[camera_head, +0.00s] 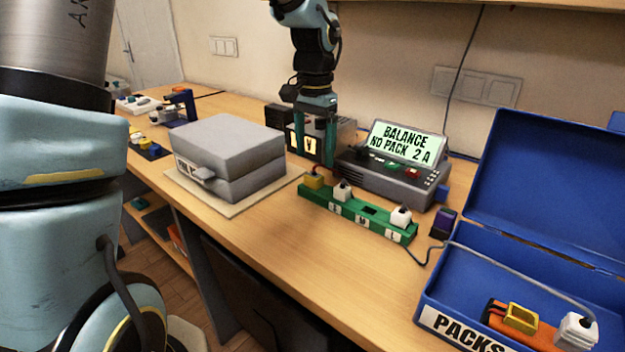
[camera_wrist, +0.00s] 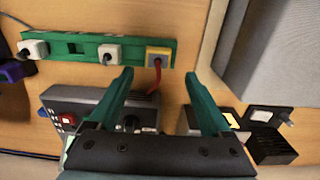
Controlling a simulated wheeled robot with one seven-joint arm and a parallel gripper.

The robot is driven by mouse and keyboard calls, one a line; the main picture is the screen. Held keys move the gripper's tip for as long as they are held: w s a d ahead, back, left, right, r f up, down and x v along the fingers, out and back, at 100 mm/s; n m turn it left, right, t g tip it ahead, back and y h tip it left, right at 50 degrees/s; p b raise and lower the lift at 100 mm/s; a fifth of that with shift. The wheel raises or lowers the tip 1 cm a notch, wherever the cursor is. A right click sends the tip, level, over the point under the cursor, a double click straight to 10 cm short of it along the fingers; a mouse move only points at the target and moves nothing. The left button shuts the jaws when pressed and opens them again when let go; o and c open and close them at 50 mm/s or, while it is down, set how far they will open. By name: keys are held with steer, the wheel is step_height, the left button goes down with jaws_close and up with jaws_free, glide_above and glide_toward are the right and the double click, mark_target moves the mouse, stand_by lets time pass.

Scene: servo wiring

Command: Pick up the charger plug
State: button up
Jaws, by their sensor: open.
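The frames do not label which plug is the charger plug. A yellow plug (camera_head: 313,181) sits at the left end of a green socket strip (camera_head: 371,228). In the wrist view the yellow plug (camera_wrist: 158,58) has a red lead running toward the charger (camera_wrist: 75,103). White plugs sit at the middle (camera_head: 342,191) and right end (camera_head: 401,216) of the strip. The charger (camera_head: 386,183) stands behind the strip and reads "BALANCE NO PACK 2 A". My gripper (camera_head: 316,160) is open, fingers down, above and behind the strip's left end. In the wrist view my gripper (camera_wrist: 162,78) is empty, the yellow plug just beyond its tips.
A grey box (camera_head: 228,150) on a pale mat stands left of the strip. A blue case (camera_head: 440,318) marked "PACKS" lies open at right, holding an orange pack (camera_head: 508,322) and a white connector on a cable. Bare bench lies in front of the strip.

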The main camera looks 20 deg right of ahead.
mark_target(314, 174)
steer(key=shift+s+a+f+p, duration=0.15)
steer(key=shift+f+p, duration=0.2)
steer(key=shift+f, duration=1.05)
steer(key=shift+s+a+f+p, duration=0.15)
steer(key=shift+f+p, duration=0.15)
steer(key=shift+f, duration=1.05)
steer(key=shift+d, duration=0.1)
steer(key=shift+c, duration=0.2)
jaws_close()
